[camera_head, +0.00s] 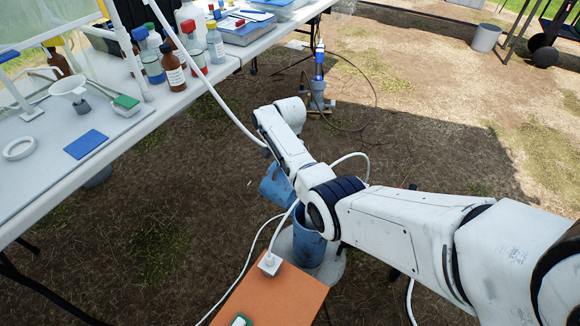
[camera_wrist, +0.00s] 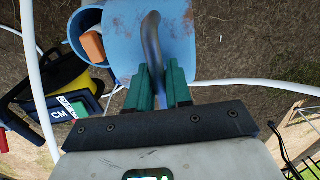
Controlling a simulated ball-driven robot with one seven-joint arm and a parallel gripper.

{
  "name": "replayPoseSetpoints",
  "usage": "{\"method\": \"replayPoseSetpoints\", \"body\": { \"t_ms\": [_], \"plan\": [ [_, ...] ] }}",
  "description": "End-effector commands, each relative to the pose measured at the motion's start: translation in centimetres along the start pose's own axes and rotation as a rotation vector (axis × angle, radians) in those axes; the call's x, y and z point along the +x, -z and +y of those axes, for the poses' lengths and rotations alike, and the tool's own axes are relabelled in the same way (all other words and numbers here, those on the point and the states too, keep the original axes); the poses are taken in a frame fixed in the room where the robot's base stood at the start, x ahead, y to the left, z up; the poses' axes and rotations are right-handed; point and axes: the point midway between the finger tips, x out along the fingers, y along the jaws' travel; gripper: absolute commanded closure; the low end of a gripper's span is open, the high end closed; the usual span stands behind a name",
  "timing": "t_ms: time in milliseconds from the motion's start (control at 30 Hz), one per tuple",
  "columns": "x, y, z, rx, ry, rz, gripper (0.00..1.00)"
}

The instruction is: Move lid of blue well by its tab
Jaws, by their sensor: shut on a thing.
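The blue well (camera_head: 308,247) stands upright on a pale round base, partly hidden by my arm in the head view. Its blue lid (camera_head: 275,186) is tilted up at the well's upper left. In the wrist view the scuffed lid (camera_wrist: 125,40) fills the top centre, and the well's blue rim (camera_wrist: 75,38) shows behind it on the left. My gripper (camera_wrist: 159,74) has its green fingers shut on the lid's dark curved tab (camera_wrist: 152,38). In the head view my arm hides the fingers and tab.
An orange-topped surface (camera_head: 270,300) with a white plug and cable stands close at the well's lower left. A long table (camera_head: 130,140) with bottles runs along the left. White cables loop around the well. A pump-like device (camera_head: 318,85) stands behind; open ground lies right.

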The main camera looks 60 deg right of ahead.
Motion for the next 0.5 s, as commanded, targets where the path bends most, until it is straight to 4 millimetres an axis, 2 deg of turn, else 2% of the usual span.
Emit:
{"method": "replayPoseSetpoints", "body": {
  "t_ms": [500],
  "plan": [
    [0.20, -0.05, -0.47, 0.000, 0.001, -0.001, 1.00]
  ]
}}
